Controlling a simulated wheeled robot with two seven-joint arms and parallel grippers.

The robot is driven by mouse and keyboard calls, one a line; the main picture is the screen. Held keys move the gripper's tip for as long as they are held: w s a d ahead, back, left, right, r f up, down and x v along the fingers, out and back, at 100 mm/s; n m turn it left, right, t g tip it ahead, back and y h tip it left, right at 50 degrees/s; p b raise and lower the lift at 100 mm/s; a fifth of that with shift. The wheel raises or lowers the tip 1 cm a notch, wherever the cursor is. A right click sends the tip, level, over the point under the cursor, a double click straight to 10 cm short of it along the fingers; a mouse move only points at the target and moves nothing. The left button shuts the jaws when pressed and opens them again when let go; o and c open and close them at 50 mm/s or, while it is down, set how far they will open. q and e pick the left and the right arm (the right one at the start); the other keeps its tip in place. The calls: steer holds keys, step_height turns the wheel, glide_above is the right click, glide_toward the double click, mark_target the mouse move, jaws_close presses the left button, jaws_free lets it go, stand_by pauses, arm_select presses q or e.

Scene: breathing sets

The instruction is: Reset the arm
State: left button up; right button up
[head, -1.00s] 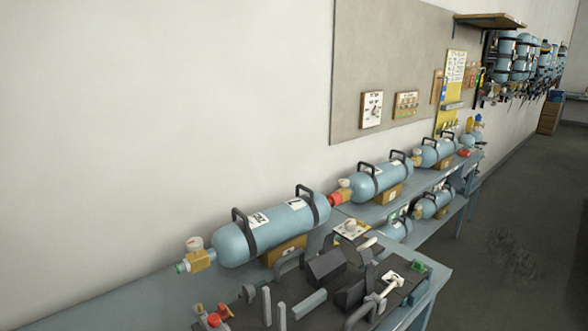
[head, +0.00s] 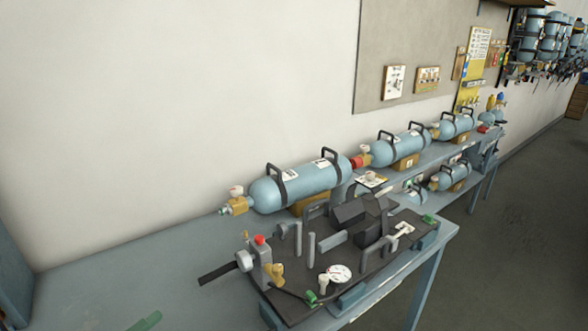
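Neither of my grippers and no part of my arms shows in the head view. The blue-grey workbench (head: 150,270) runs from the lower left toward the back right along the wall. On it lies a dark board (head: 290,300) with a black blocky harness part (head: 362,222), upright grey posts (head: 311,250), a round white gauge (head: 338,273) and a valve block with a red knob (head: 260,240). A light blue cylinder (head: 310,178) with black handles lies on a wooden cradle behind the board.
More blue cylinders (head: 400,148) lie in a row farther back, some on a lower shelf. A pinboard (head: 430,50) hangs on the wall. A green object (head: 145,321) lies at the bench's front left. The dark floor (head: 500,240) is clear on the right.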

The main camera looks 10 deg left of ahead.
arm_select(q)
steer(key=s+d+f+n+g+y, duration=0.1)
steer(key=d+f+n+g+y, duration=0.1)
steer(key=n, duration=0.3)
steer(key=s+d+f+n+g+y, duration=0.2)
steer(key=n+g, duration=0.1)
steer(key=n, duration=0.3)
steer(key=s+d+f+n+g+y, duration=0.2)
steer(key=n+g+y, duration=0.1)
steer(key=n, duration=0.2)
steer(key=shift+d+f, duration=0.15)
steer(key=s+d+n+g+h, duration=0.2)
steer(key=s+d+n+g, duration=0.15)
steer(key=s+d, duration=0.3)
step_height(320, 180, down, 28)
steer(key=s+g+b, duration=0.3)
steer(key=s+a+f+b, duration=0.1)
steer(key=s+a+f, duration=0.2)
steer(key=s+f, duration=1.2)
steer(key=shift+s+f+g+y, duration=0.3)
steer(key=shift+f+g, duration=0.05)
steer(key=shift+f, duration=0.1)
arm_select(e)
steer(key=shift+g, duration=0.3)
steer(key=s+f, duration=0.1)
steer(key=f, duration=0.1)
steer(key=s+f, duration=0.2)
steer(key=shift+s+d+f, duration=0.1)
steer(key=shift+s+f, duration=0.1)
steer(key=shift+f, duration=0.15)
